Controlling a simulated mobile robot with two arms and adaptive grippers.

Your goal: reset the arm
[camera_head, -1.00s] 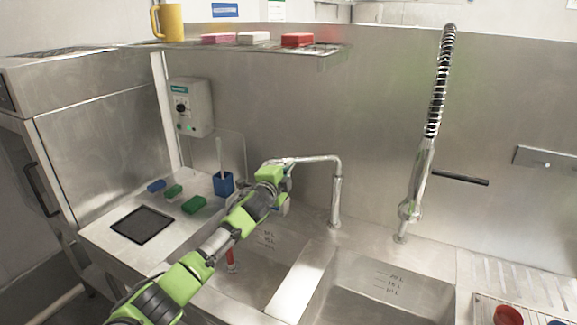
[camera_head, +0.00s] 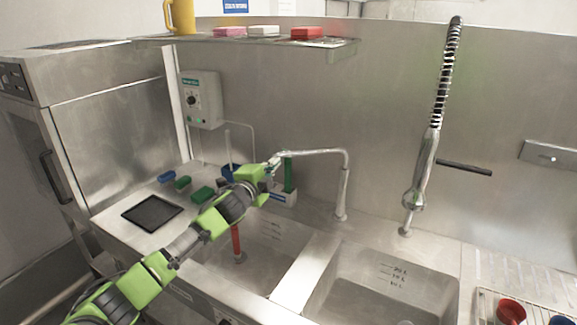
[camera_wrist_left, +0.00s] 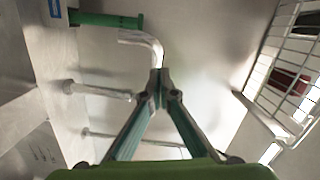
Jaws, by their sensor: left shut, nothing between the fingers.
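My left arm (camera_head: 180,245) comes in from the lower left and reaches over the left sink. Its left gripper (camera_head: 274,161) is in front of the back wall, near the end of the faucet spout (camera_head: 325,152). In the left wrist view the fingers of the left gripper (camera_wrist_left: 160,80) meet at the tips, with nothing between them. The spout (camera_wrist_left: 148,45) shows just beyond the tips. The right gripper is in neither view.
A green upright handle (camera_head: 288,175) stands close behind the gripper, by a white-and-blue holder (camera_head: 283,198). A blue cup (camera_head: 229,172) and several blocks stand on the left counter. A wire shelf (camera_wrist_left: 285,75) is at right in the wrist view. The right sink (camera_head: 385,285) is clear.

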